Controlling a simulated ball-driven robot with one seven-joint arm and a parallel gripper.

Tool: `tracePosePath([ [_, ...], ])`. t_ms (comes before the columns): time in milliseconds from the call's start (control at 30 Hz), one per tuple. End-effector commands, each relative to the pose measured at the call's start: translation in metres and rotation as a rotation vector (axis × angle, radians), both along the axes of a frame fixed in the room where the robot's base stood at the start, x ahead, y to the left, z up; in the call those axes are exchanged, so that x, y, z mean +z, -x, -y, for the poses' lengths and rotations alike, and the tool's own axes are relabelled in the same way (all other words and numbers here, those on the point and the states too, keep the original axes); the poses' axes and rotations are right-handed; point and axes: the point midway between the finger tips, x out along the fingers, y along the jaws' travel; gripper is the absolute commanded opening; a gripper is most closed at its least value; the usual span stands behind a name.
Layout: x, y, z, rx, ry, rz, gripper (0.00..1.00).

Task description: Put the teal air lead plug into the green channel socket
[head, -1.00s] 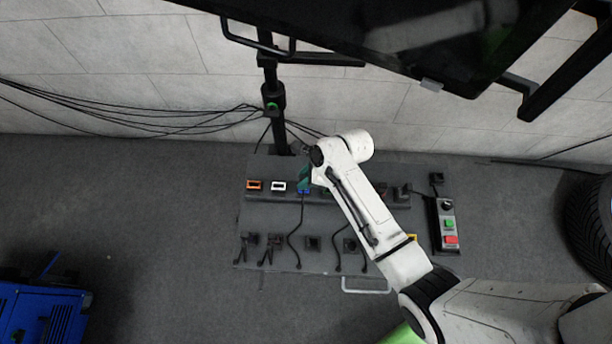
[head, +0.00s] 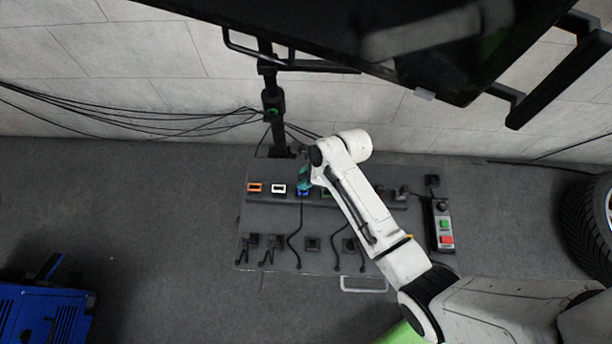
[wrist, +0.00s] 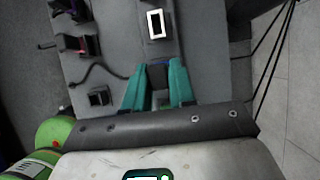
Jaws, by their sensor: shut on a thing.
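My gripper (head: 303,184) has teal fingers and is at the blue-marked socket (head: 303,193) in the back row of the panel. In the wrist view its fingers (wrist: 158,70) are shut on a dark plug (wrist: 158,76), mostly hidden between them. A thin black lead runs from there across the panel. I cannot tell the plug's own colour, or whether it is in the blue socket or just above it. The green socket (head: 326,193) is just right of the gripper, mostly hidden by my arm.
A white socket (head: 279,188) and an orange socket (head: 254,188) lie to the left. Several dark connectors with leads line the panel's front. A control box (head: 442,225) with green and red buttons stands at right. A black post (head: 272,105) rises behind.

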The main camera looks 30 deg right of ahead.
Motion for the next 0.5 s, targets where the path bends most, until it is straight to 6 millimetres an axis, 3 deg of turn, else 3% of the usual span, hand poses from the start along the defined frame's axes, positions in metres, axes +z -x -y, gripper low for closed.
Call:
tracePosePath([
  [500, 0.002, 0.014, -0.01, 0.001, -0.001, -0.001, 0.0],
])
